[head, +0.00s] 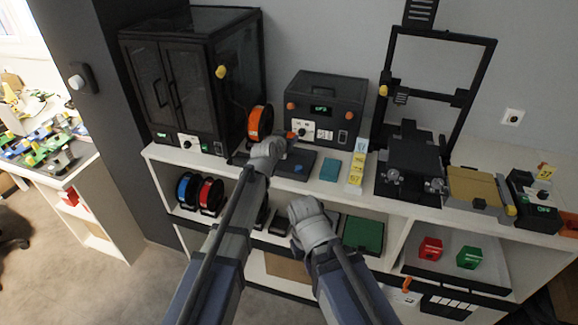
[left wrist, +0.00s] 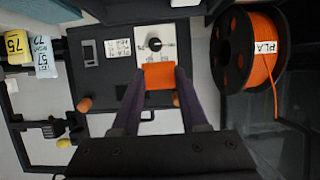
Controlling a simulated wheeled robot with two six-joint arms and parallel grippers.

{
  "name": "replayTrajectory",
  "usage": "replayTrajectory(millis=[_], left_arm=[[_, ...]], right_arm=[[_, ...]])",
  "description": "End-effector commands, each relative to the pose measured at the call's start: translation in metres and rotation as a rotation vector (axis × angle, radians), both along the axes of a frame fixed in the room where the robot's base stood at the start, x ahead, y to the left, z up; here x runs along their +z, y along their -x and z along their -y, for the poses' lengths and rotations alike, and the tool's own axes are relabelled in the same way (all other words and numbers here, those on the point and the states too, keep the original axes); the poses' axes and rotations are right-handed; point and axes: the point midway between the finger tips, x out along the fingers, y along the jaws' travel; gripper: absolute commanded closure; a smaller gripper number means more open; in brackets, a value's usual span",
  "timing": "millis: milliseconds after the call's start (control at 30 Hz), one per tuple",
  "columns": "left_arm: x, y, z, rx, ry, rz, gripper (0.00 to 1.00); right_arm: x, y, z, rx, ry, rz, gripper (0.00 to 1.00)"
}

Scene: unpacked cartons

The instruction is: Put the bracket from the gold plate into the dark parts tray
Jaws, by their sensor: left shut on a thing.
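My left gripper (head: 287,143) reaches over the dark parts tray (head: 309,158) on the white counter. It is shut on an orange bracket (left wrist: 158,76), which shows between the fingertips in the left wrist view; in the head view it is a small orange bit (head: 291,135). The tray holds a small blue part (head: 299,168); my left wrist hides its left side. The gold plate (head: 470,183) is at the right of the counter, with a small dark piece at its front edge. My right gripper (head: 303,205) is in front of the shelf; its fingers cannot be made out.
A dark box with a dial (head: 325,105) stands behind the tray. An orange filament spool (head: 260,122) is close on the left. A teal block (head: 330,169) and yellow labelled blocks (head: 357,168) are right of the tray.

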Motion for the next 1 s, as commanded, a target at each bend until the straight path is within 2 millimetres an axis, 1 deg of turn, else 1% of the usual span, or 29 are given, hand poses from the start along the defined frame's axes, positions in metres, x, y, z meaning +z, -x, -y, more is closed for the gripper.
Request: replayTrajectory(millis=[167, 433, 533, 667, 767, 867, 1000], left_arm=[[-0.017, 0.0, -0.001, 0.001, 0.001, 0.0, 1.0], [-0.058, 0.0, -0.001, 0.001, 0.001, 0.0, 1.0], [-0.064, 0.0, -0.001, 0.001, 0.001, 0.0, 1.0], [-0.062, 0.0, -0.001, 0.001, 0.001, 0.0, 1.0], [-0.066, 0.0, -0.001, 0.001, 0.001, 0.0, 1.0], [-0.077, 0.0, -0.001, 0.001, 0.001, 0.0, 1.0], [-0.095, 0.0, -0.001, 0.001, 0.001, 0.0, 1.0]], right_arm=[[-0.017, 0.0, 0.0, 0.0, 0.0, 0.0, 1.0], [-0.058, 0.0, 0.0, 0.0, 0.0, 0.0, 1.0], [-0.064, 0.0, 0.0, 0.0, 0.0, 0.0, 1.0], [-0.062, 0.0, 0.0, 0.0, 0.0, 0.0, 1.0], [-0.066, 0.0, 0.0, 0.0, 0.0, 0.0, 1.0], [-0.077, 0.0, 0.0, 0.0, 0.0, 0.0, 1.0], [-0.095, 0.0, 0.0, 0.0, 0.0, 0.0, 1.0]])
